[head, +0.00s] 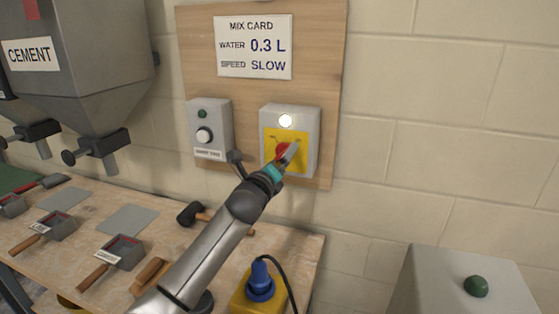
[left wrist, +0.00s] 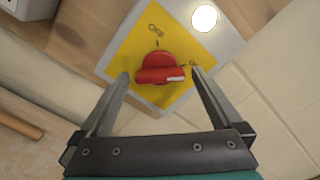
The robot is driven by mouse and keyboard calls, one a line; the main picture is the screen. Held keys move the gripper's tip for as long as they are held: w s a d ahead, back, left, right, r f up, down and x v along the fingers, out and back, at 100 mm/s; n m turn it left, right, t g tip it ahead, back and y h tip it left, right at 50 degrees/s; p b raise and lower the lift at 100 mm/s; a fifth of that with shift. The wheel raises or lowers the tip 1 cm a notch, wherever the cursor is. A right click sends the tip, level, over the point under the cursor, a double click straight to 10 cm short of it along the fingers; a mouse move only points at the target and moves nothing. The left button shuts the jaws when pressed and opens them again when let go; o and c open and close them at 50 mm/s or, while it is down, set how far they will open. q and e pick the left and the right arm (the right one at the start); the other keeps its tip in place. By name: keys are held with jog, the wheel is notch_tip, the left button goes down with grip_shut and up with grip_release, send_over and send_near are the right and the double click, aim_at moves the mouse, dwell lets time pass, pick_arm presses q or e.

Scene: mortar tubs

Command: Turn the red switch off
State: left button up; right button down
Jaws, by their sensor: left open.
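The red switch (left wrist: 158,66) is a round knob with a raised grip bar on a yellow plate (left wrist: 125,55), on a grey box (head: 309,140) on the wooden board. Its white mark lies at the right end of the bar, on the side of the partly hidden right-hand label, away from the word OFF above. The white lamp (head: 285,121) on the box is lit. My left gripper (left wrist: 161,76) is open, one finger on each side of the knob, with gaps visible. In the head view the gripper (head: 284,158) partly covers the red switch (head: 282,149).
A mix card (head: 254,47) hangs above. Below, the bench (head: 85,200) holds scoops, a hammer (head: 192,213) and a blue plug (head: 261,280). The wall right of the board is clear.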

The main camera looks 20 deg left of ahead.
pick_arm(q)
jog(key=c, duration=1.2)
jog(key=shift+c, duration=0.2)
jog(key=shift+n, duration=0.4)
jog(key=shift+n+p, duration=3.6)
jog(key=shift+n, duration=5)
jog(key=o, duration=1.2)
